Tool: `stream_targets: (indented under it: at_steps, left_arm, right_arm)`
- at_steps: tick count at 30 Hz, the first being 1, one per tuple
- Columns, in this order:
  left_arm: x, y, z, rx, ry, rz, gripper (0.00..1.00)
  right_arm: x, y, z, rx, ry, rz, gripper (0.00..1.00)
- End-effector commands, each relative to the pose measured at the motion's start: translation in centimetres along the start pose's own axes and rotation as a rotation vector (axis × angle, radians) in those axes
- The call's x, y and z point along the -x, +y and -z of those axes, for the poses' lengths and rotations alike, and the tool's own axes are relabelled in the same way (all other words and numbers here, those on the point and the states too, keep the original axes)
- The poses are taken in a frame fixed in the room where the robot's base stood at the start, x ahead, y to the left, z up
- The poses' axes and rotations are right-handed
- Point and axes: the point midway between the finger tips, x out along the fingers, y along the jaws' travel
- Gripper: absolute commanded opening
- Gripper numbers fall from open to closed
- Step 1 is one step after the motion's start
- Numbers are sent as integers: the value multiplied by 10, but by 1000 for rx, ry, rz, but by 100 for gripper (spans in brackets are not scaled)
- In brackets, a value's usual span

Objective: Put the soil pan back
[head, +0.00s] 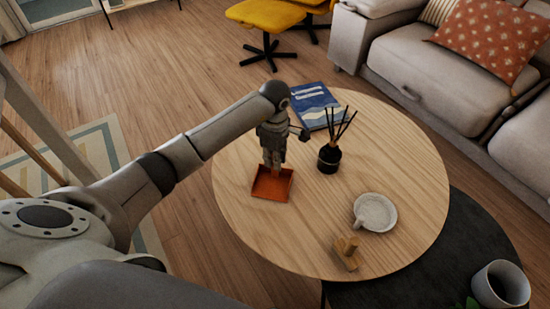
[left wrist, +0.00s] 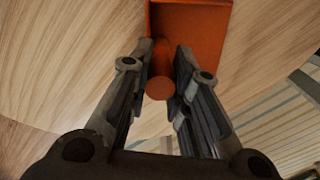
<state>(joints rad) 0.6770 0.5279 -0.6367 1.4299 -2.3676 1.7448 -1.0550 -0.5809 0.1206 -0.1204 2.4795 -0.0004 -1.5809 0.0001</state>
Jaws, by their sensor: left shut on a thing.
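The soil pan (head: 271,186) is a small orange-red pan near the left edge of the round wooden table (head: 232,222). My left gripper (head: 273,163) points down at it from above and is shut on its handle. In the left wrist view the pan (left wrist: 190,32) lies beyond the fingers, and its round handle (left wrist: 157,88) sits between the two fingertips (left wrist: 167,66). I cannot tell whether the pan touches the table or hangs just above it. My right gripper is not in view.
A white dish (head: 376,212) and a small wooden object (head: 346,252) are toward the front right. A lower dark table (head: 452,262) holds a grey cup (head: 501,285). Bare tabletop lies in the middle.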

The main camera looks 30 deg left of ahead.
Motion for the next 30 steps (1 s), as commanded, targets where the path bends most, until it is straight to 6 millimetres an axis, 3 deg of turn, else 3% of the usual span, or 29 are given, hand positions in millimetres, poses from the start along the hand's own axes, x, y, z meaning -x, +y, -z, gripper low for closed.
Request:
stream_targets:
  at_steps: [7,8,12,26,30]
  left_arm:
    - [-2,0,0,0,1,0,0]
    - [-2,0,0,0,1,0,21]
    - [-2,0,0,0,1,0,39]
    - [1,0,0,0,0,0,40]
    - [23,2,1,-1,1,-6,40]
  right_arm:
    - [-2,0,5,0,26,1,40]
    - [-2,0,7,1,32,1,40]
    - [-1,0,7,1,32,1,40]
    - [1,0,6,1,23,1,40]
    - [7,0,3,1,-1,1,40]
